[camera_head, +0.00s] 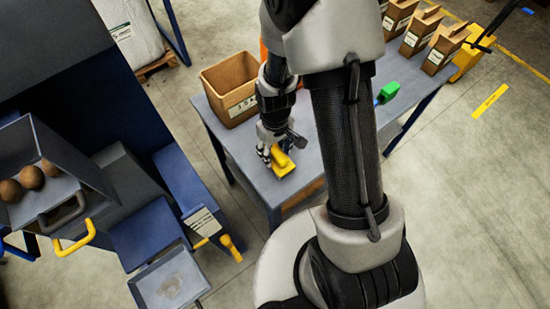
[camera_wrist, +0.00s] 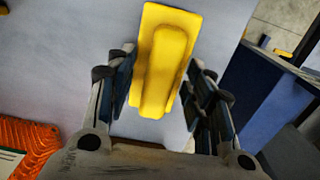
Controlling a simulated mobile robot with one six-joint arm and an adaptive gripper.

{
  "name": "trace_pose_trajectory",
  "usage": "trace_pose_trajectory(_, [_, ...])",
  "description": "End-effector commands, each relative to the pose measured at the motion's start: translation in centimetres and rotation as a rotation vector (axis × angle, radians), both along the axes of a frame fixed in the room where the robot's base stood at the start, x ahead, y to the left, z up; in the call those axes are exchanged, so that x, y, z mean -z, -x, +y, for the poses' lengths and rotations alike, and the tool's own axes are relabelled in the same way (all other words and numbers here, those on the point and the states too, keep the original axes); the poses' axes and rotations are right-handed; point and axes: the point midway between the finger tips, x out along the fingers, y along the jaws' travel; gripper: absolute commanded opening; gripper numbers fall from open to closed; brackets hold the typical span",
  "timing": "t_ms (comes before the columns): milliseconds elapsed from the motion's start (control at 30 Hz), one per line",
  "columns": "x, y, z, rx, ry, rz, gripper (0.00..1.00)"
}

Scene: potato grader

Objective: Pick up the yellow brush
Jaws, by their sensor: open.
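The yellow brush (camera_head: 284,167) lies on the grey table (camera_head: 222,136) near its front left edge, in the head view. In the wrist view the brush (camera_wrist: 165,58) shows from above, with its raised handle along the middle. My gripper (camera_head: 272,153) is low over the table at the brush. In the wrist view my gripper (camera_wrist: 163,92) is open, with one finger on each side of the brush's lower part. Gaps show between the fingers and the brush, narrower on the left. The brush's underside is hidden.
A brown box (camera_head: 229,89) stands behind my gripper on the table. A green-handled thing (camera_head: 388,92) lies to the right, past my arm. Brown cartons (camera_head: 445,45) stand along the far right. A blue machine (camera_head: 160,232) with a yellow handle is at left. An orange mesh (camera_wrist: 32,143) shows in the wrist view.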

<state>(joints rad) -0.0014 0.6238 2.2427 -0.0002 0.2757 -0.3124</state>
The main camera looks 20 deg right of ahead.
Motion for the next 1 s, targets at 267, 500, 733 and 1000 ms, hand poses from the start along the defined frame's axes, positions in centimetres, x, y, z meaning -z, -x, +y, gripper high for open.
trace_pose_trajectory(267, [0.35,-0.03,-0.02,0.0,0.0,-0.001,0.46])
trace_pose_trajectory(500, [0.34,-0.02,-0.03,0.0,0.0,-0.001,0.3])
trace_pose_trajectory(733, [0.35,-0.01,-0.02,0.0,0.0,0.0,0.15])
trace_pose_trajectory(1000, [0.37,0.01,-0.03,0.0,0.0,0.0,0.0])
